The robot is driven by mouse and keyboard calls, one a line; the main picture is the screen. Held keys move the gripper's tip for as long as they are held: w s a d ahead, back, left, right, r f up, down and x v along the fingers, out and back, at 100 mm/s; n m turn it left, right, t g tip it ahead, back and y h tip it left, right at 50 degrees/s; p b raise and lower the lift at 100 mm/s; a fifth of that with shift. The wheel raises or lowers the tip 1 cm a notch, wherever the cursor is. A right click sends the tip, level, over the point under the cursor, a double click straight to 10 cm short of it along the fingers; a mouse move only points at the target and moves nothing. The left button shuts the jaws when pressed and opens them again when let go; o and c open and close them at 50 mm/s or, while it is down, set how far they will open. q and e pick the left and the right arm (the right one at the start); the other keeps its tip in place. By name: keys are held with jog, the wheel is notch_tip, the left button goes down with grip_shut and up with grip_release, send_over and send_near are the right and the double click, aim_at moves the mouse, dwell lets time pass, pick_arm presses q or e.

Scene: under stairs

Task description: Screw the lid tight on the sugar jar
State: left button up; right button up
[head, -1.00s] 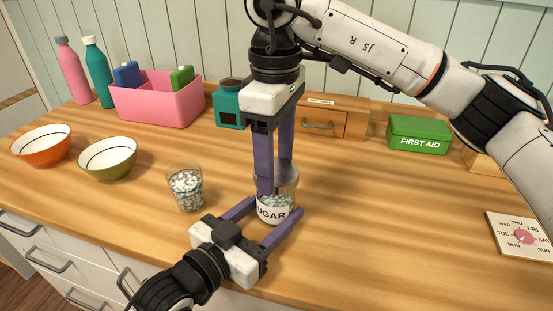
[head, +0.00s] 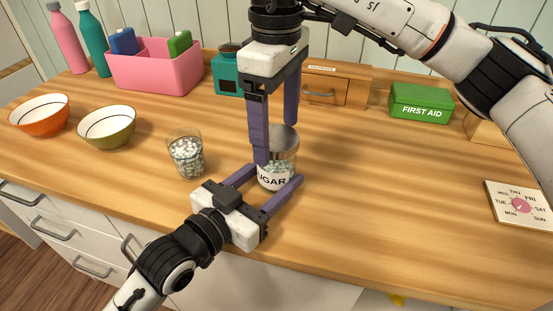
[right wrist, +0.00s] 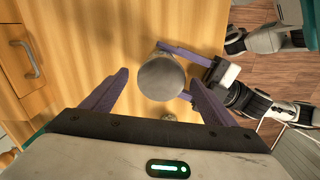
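The sugar jar (head: 275,181) is clear glass with a white SUGAR label and pale contents, upright on the wooden counter. Its grey metal lid (head: 285,139) sits on top, and I cannot tell how tight it is. The lid is a round disc in the right wrist view (right wrist: 162,78). My left gripper (head: 277,172) reaches in low from the front with its purple fingers on either side of the jar body, seemingly shut on it. My right gripper (head: 276,143) points down from above, open, its fingers on either side of the lid with gaps visible in the right wrist view.
A glass of pale pieces (head: 187,157) stands just left of the jar. A green bowl (head: 107,127) and an orange bowl (head: 40,116) are farther left. A pink caddy (head: 155,72), teal box (head: 228,75), wooden drawer box (head: 335,85) and first-aid box (head: 421,103) line the back.

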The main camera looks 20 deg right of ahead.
aim_at(277, 137)
pick_arm(q)
jog(key=shift+r, duration=0.1)
pick_arm(e)
jog(key=o, duration=0.5)
jog(key=shift+r, duration=3)
pick_arm(q)
jog(key=o, duration=1.9)
